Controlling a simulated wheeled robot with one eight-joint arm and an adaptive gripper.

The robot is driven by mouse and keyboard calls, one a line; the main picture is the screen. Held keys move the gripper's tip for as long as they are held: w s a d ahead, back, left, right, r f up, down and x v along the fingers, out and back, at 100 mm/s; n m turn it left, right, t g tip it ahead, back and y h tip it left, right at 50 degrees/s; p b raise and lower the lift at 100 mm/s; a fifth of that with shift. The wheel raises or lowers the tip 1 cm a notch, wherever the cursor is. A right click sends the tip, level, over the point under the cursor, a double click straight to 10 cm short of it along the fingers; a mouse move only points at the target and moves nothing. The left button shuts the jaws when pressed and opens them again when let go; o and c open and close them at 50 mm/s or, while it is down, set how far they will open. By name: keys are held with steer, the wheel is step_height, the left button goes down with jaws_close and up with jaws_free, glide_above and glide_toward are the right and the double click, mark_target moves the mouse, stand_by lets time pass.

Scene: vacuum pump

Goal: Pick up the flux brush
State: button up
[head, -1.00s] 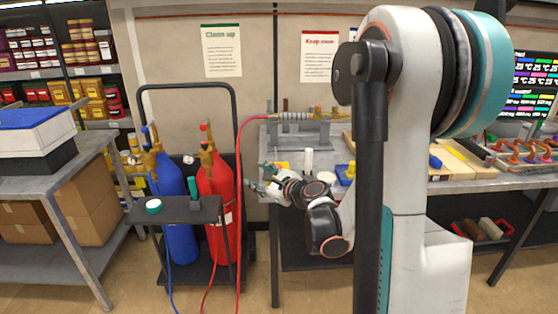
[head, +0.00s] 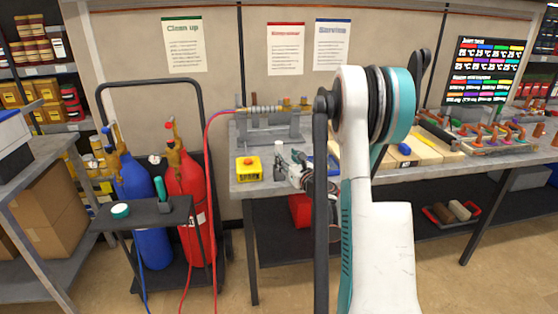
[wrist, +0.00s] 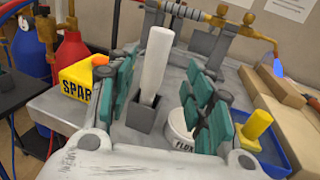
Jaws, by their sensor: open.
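A thick white upright handle (wrist: 155,62) stands in a dark square holder (wrist: 140,118) on the grey bench. It looks like the flux brush, but its bristles do not show. It also appears in the head view (head: 278,149). A white pot marked "FLUX" (wrist: 179,140) stands just right of the holder, partly behind a finger. My gripper (wrist: 162,103) is open, with teal finger pads to the left and right of the handle in the wrist view. No contact with the handle is visible. In the head view my gripper (head: 298,168) is small and partly hidden by my arm.
A yellow "SPARK" box (wrist: 78,88) stands left of the holder. A blue tray (wrist: 272,157) with a yellow piece (wrist: 257,124) lies to the right. A torch with a blue flame (wrist: 278,68) is at the back right. Gas cylinders (head: 186,185) stand left of the bench.

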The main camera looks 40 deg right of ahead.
mark_target(280, 153)
steer(key=b+x, duration=0.1)
steer(key=x, duration=0.1)
steer(key=b+x, duration=0.1)
steer(key=x, duration=0.2)
steer(key=shift+w+a+f, duration=0.1)
steer(key=shift+w+a, duration=0.1)
steer(key=shift+w, duration=0.05)
steer(key=shift+w+d, duration=0.1)
steer(key=shift+w, duration=0.3)
jaws_close()
